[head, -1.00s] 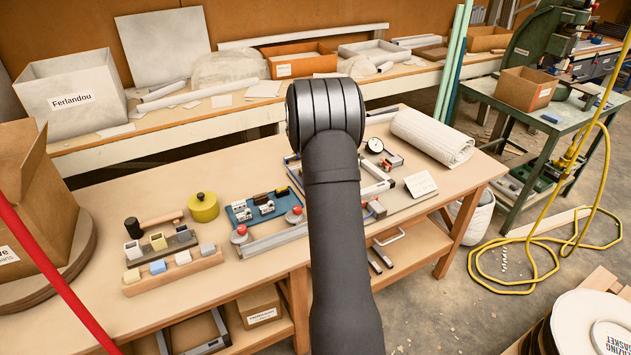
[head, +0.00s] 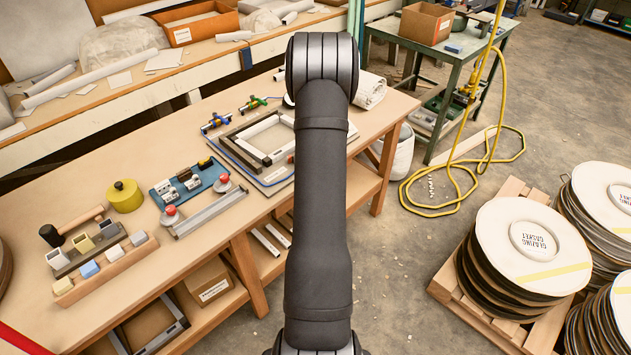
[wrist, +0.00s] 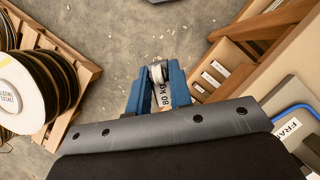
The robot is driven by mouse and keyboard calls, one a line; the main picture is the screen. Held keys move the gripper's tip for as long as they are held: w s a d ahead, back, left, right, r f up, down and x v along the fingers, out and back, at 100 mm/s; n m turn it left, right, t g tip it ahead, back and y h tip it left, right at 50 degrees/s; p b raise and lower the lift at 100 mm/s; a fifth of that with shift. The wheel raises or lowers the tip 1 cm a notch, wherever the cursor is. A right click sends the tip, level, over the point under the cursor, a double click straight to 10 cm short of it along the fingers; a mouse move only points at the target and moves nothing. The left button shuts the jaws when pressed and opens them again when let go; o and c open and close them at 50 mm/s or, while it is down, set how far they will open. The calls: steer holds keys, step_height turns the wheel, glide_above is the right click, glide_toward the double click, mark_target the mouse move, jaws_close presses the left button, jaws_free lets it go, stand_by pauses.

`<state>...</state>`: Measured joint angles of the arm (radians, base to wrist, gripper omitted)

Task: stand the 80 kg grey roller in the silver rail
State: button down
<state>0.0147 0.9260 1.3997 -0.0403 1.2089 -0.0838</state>
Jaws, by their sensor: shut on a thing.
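My gripper (wrist: 160,88) shows in the wrist view with two blue fingers closed on a small pale grey roller (wrist: 161,95). The roller bears a dark marking that appears to read 80 KG, seen upside down. It is held above the concrete floor, just off the bench edge. In the head view my dark arm hides the gripper and the roller. The rail is not recognisable in the wrist view.
A wooden block rack (head: 104,268) and a yellow round pot (head: 125,196) stand left on the bench (head: 150,310). A grey frame fixture (head: 265,140) lies further back. A pallet (head: 450,290) with stacked gasket discs (head: 530,243) stands right; a yellow hose (head: 440,205) lies on the floor.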

steer(key=a+m, duration=0.2)
steer(key=a, duration=0.3)
steer(key=a+r+m+y, duration=0.1)
steer(key=a+m, duration=0.1)
steer(key=a, duration=0.4)
steer(key=a+r+m+y, duration=0.1)
steer(key=a+m, duration=0.1)
steer(key=a, duration=0.3)
steer(key=shift+a+t, duration=0.3)
steer(key=shift+a, duration=0.05)
steer(key=s+a+r+m, duration=0.1)
steer(key=a, duration=0.4)
steer(key=s+a+r+m+y, duration=0.1)
steer(key=s+a, duration=0.1)
steer(key=a, duration=0.4)
steer(key=s+a+r+m, duration=0.1)
steer(key=a+m, duration=0.1)
steer(key=a, duration=0.4)
steer(key=shift+s+a+r+t+y, duration=0.2)
steer(key=shift+t+y, duration=0.1)
steer(key=shift+t, duration=0.1)
steer(key=shift+w+f, duration=0.1)
steer(key=shift+f, duration=1.75)
steer(key=shift+f, duration=0.9)
steer(key=c, duration=1.3)
jaws_free()
steer(key=shift+c, duration=0.2)
steer(key=shift+o, duration=0.7)
steer(key=shift+f, duration=0.1)
steer(key=shift+d, duration=0.1)
